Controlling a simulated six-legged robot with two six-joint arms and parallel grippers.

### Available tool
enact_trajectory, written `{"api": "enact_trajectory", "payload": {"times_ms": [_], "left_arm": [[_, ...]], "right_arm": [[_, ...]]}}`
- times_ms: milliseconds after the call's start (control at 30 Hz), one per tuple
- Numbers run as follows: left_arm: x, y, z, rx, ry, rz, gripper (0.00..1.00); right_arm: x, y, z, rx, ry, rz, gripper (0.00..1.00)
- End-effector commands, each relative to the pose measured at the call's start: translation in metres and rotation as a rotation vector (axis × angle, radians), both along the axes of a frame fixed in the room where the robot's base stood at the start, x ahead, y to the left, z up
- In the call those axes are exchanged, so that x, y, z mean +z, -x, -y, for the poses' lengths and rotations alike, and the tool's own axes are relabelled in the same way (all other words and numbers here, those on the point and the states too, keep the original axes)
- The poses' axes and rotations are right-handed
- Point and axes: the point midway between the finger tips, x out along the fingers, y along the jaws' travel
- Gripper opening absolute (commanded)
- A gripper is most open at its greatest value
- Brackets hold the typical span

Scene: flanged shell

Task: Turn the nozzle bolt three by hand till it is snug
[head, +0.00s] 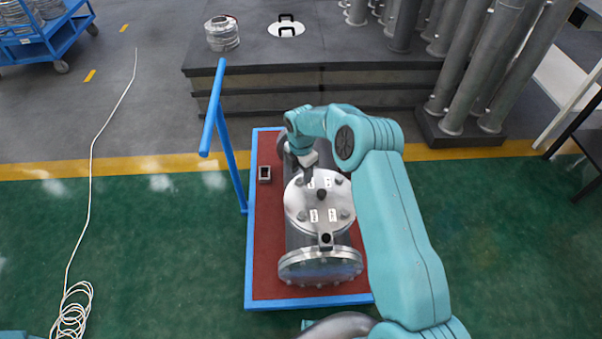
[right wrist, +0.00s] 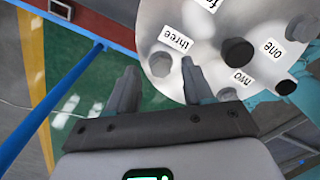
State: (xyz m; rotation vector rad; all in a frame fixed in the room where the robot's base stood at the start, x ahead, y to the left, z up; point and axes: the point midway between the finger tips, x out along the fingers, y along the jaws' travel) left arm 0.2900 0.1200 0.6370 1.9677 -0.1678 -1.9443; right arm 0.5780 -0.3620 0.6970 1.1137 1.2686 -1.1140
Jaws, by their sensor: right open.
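The nozzle cover (head: 297,205) is a round pale metal plate on top of the grey flanged shell (head: 300,243). In the right wrist view the cover (right wrist: 205,75) has printed labels, a dark centre knob (right wrist: 238,52) and hex bolts near its rim. Bolt three (right wrist: 160,63), a pale hex head, sits beside the "three" label (right wrist: 177,40). My right gripper (head: 305,178) is over the cover's far left part; in the wrist view (right wrist: 158,76) its fingers are apart and empty, with bolt three showing between and ahead of the tips. Contact cannot be told. My left gripper is out of view.
The shell lies on a red pallet (head: 268,270) with a blue edge. A blue handrail (head: 228,150) stands at its left, and a small open box (head: 265,173) lies on it. A dark platform (head: 270,50) is behind. Green floor (head: 150,250) is mostly clear at left.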

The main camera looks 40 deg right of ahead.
Motion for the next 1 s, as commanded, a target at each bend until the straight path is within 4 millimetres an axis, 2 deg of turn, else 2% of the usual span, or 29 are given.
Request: {"api": "enact_trajectory", "payload": {"times_ms": [133, 400, 433, 567, 600, 1000], "left_arm": [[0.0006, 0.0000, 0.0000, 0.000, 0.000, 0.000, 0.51], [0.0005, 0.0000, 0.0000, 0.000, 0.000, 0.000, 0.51], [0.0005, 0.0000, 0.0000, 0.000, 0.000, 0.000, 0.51], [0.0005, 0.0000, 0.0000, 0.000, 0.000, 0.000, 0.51], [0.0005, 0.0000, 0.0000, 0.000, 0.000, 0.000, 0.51], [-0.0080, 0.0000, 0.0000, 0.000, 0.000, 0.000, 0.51]], "right_arm": [[-0.0110, 0.0000, 0.0000, 0.000, 0.000, 0.001, 0.51], [-0.0129, 0.0000, 0.0002, 0.000, 0.001, 0.001, 0.51], [-0.0129, 0.0000, 0.0002, 0.000, 0.000, 0.001, 0.48], [-0.0127, 0.0000, 0.0001, 0.000, 0.000, 0.001, 0.06], [-0.0127, 0.0000, 0.0001, 0.000, 0.000, 0.001, 0.00], [-0.0143, 0.0000, 0.0003, -0.063, 0.001, 0.002, 0.00]]}}
